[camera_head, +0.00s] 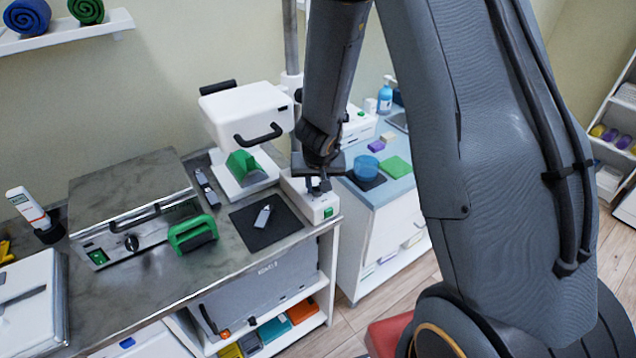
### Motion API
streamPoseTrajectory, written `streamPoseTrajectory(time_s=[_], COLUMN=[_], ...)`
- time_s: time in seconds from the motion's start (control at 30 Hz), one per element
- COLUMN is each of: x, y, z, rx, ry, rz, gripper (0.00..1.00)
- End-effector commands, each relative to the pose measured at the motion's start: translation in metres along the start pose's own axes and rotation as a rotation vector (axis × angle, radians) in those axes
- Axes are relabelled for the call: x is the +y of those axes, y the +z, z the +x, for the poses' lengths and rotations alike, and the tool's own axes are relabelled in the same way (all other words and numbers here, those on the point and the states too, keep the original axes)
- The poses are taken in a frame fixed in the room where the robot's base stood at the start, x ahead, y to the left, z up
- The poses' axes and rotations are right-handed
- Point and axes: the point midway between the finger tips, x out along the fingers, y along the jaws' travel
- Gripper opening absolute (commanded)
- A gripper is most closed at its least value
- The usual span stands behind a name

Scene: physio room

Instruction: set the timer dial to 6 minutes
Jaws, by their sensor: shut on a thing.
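My gripper (319,186) points down over the top of a small white box (312,208) at the right end of the metal counter. Its fingers are shut on a small dark part at the top of this box, which appears to be the timer dial. The fingers mostly hide the dial, and its scale and pointer cannot be read. The box has a green switch (328,212) on its front right. A separate black knob (131,242) sits on the front of the metal-lidded unit (130,205) at the left.
A white machine with a black handle (245,115) stands left of my gripper. A dark mat (275,232) with a small grey device (263,217) lies in front. A blue bowl (366,167) stands on the side cabinet at right.

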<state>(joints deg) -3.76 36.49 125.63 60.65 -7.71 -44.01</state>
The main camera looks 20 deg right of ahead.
Motion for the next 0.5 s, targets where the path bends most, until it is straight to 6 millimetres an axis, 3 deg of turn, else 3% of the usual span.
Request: streamPoseTrajectory(time_s=[0.5], x=[-0.0024], y=[-0.0039], z=[-0.0011], rx=[0.005], ry=[0.053], rz=[0.131], gripper=[0.02])
